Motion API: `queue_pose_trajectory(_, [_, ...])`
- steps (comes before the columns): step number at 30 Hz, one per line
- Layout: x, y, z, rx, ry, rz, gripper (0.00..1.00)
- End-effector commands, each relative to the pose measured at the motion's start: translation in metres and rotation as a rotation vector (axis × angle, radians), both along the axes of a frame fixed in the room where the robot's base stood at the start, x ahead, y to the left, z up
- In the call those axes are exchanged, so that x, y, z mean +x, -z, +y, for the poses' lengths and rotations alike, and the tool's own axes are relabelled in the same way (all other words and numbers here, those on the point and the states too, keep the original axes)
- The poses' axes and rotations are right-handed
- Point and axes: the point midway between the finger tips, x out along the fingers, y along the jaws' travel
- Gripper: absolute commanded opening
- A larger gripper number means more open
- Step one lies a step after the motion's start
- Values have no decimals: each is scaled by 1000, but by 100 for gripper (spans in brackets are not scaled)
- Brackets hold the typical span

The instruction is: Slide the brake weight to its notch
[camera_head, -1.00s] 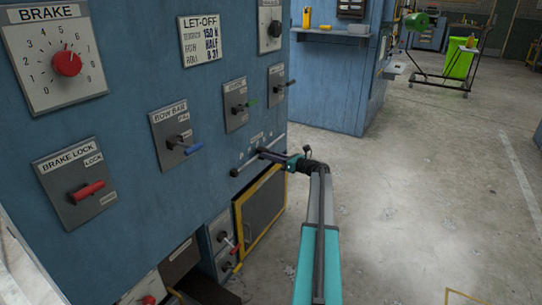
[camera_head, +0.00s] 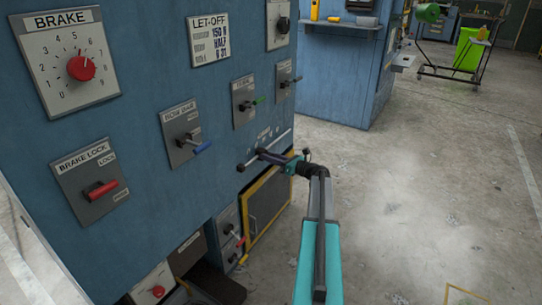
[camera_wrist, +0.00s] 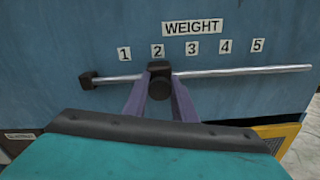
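The brake weight (camera_wrist: 159,80) is a dark block with a round knob on a thin metal rod (camera_wrist: 240,71), under the number 2 of the WEIGHT scale (camera_wrist: 191,27) marked 1 to 5. My gripper (camera_wrist: 160,84) has its two purple fingers on either side of the weight. They look closed against its sides, though the tips are partly hidden. In the head view my gripper (camera_head: 265,153) reaches the rod (camera_head: 284,138) low on the blue panel; the weight is hard to make out there.
The blue panel (camera_head: 150,60) carries a BRAKE dial (camera_head: 81,67), a red brake lock lever (camera_head: 101,191), a blue-handled lever (camera_head: 202,147) and a LET-OFF card (camera_head: 209,38). A yellow-framed door (camera_head: 268,207) lies below the rod. The floor (camera_head: 420,190) to the right is clear.

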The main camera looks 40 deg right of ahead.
Motion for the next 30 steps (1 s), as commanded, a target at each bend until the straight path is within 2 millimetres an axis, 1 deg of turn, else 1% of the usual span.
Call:
queue_pose_trajectory(1, [0, 1, 0, -1, 0, 2, 31])
queue_pose_trajectory(3, [0, 1, 0, 0, 0, 1, 43])
queue_pose_trajectory(13, [0, 0, 0, 0, 0, 1, 43])
queue_pose_trajectory(17, [-5, 0, -1, 0, 0, 1, 43])
queue_pose_trajectory(20, [-12, 0, -3, 0, 1, 1, 43])
queue_pose_trajectory(23, [-23, -1, -5, 1, 1, 0, 43])
queue_pose_trajectory(30, [-58, -1, -14, 1, 2, 2, 43])
